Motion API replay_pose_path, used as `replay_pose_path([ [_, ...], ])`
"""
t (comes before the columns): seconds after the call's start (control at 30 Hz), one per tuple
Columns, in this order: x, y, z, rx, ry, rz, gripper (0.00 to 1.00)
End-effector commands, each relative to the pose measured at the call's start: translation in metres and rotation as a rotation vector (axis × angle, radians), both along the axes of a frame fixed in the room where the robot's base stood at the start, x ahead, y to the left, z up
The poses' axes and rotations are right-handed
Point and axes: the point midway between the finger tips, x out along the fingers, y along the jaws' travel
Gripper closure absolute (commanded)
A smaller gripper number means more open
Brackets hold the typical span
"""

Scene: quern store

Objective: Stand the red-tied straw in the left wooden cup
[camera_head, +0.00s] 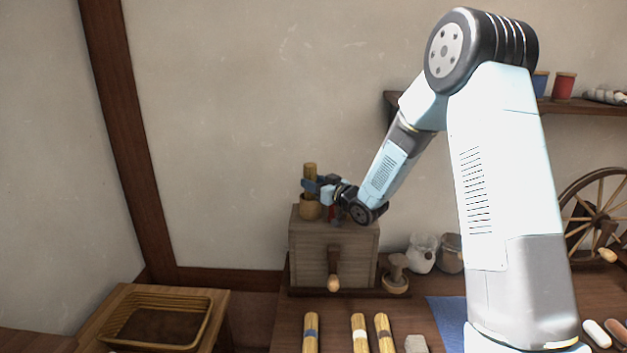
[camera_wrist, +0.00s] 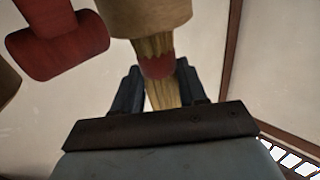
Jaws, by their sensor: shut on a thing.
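My gripper (camera_head: 312,185) is shut on the red-tied straw (camera_head: 310,171), which stands upright over the left wooden cup (camera_head: 311,208) on top of a wooden box. In the wrist view the straw (camera_wrist: 163,95) is between the fingers, with its red tie (camera_wrist: 158,67) just beyond them. Its far end meets the rim of the cup (camera_wrist: 145,15). I cannot tell how deep the end is inside. A second cup is not clearly visible; a brown round edge shows at the wrist view's left border.
A red piece (camera_wrist: 60,45) is close beside the cup. The wooden box (camera_head: 325,245) has a knobbed crank on its front. Several tied straws (camera_head: 359,335) lie on the table. A basket (camera_head: 155,320) is at lower left.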

Motion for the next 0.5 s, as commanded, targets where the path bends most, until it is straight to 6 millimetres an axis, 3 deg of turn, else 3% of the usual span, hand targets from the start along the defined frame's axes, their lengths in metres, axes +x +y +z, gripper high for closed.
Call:
replay_pose_path([
  [0.43, -0.0003, 0.0008, -0.0038, 0.000, 0.000, 0.001, 0.88],
  [0.47, -0.0003, 0.0008, -0.0038, 0.000, 0.000, 0.001, 0.57],
  [0.5, -0.0003, 0.0009, -0.0038, 0.000, 0.000, 0.001, 0.53],
])
